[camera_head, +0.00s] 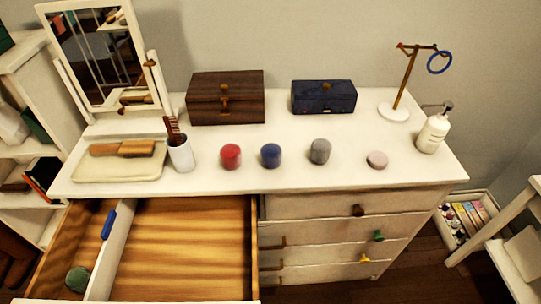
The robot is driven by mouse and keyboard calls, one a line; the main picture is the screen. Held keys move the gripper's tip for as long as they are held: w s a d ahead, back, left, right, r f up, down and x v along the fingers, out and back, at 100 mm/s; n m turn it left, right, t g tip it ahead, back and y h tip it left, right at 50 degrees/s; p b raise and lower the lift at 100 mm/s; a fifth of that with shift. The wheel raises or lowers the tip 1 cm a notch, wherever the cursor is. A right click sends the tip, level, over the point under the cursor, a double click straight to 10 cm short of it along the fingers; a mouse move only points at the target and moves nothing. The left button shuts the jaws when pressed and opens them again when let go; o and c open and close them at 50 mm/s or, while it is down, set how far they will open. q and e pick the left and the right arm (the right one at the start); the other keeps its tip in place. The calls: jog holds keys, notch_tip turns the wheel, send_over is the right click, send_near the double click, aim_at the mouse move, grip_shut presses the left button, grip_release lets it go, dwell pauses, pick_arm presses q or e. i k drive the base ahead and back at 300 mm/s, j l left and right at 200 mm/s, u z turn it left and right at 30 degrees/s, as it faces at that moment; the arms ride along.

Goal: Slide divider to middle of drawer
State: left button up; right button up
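The drawer (190,285) is pulled open at the lower left of the head view, with a brown wood-grain bottom. The white divider (111,252) runs front to back inside it, left of the middle. It leaves a narrow compartment on the left and a wide empty one on the right. A blue piece (109,225) sits at the divider's far part. A round green item (77,278) lies in the left compartment near the front. Neither of my grippers shows in the head view.
The white dresser top (290,180) holds a mirror (95,50), a brown box (226,97), a blue box (324,96), a brush cup (181,155), several small round items, a ring stand (393,113) and a pump bottle (433,133). Closed drawers (315,232) are right of the open one.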

aim_at(117, 228)
jog(key=u, duration=1.25)
